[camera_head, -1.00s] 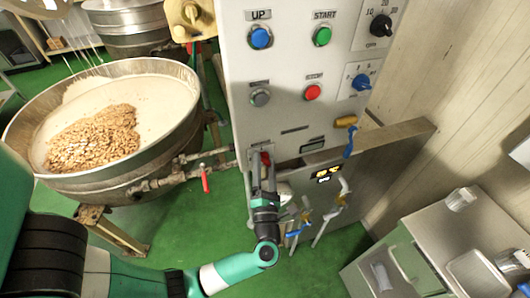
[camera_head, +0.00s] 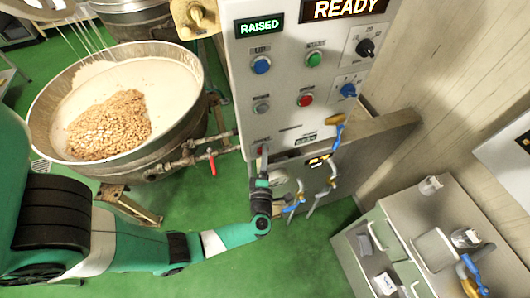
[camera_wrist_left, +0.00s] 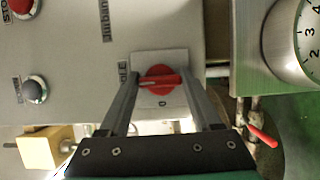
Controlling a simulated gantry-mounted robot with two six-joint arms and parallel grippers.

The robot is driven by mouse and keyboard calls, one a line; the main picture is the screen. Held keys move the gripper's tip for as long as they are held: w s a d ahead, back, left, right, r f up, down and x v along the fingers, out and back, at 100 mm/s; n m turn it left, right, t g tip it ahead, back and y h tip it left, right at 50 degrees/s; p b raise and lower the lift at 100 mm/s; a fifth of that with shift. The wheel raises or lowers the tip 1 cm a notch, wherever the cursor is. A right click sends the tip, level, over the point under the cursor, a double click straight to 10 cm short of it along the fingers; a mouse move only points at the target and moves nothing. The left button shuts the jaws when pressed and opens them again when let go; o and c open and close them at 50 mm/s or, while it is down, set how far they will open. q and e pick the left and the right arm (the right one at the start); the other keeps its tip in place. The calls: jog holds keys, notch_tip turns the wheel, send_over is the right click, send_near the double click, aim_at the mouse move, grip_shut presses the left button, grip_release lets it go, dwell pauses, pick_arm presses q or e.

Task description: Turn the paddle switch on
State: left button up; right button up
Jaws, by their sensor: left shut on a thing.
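The paddle switch (camera_wrist_left: 161,79) is a red rotary knob on a pale square plate. Its bar handle lies crosswise in the left wrist view, with a small mark below it. In the head view the switch (camera_head: 262,149) is a small red spot low on the panel's left side, mostly covered by my gripper. My left gripper (camera_head: 262,158) is at the panel; in the wrist view its two dark fingers (camera_wrist_left: 160,82) stand on either side of the knob, shut on its handle. My right gripper is not in view.
The control panel (camera_head: 290,120) carries blue, green, red and grey buttons and lit RAISED (camera_head: 259,25) and READY (camera_head: 348,9) displays. A kettle of nougat (camera_head: 172,120) stands left, its red-handled pipe valve (camera_head: 212,164) near the panel. A counter (camera_head: 400,212) stands at right.

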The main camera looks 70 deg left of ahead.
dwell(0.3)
pick_arm(q)
jog(key=o, duration=1.4)
jog(key=v, duration=1.1)
jog(key=shift+s+d+r, duration=0.1)
jog(key=shift+s+d, duration=0.05)
jog(key=shift+d, duration=0.15)
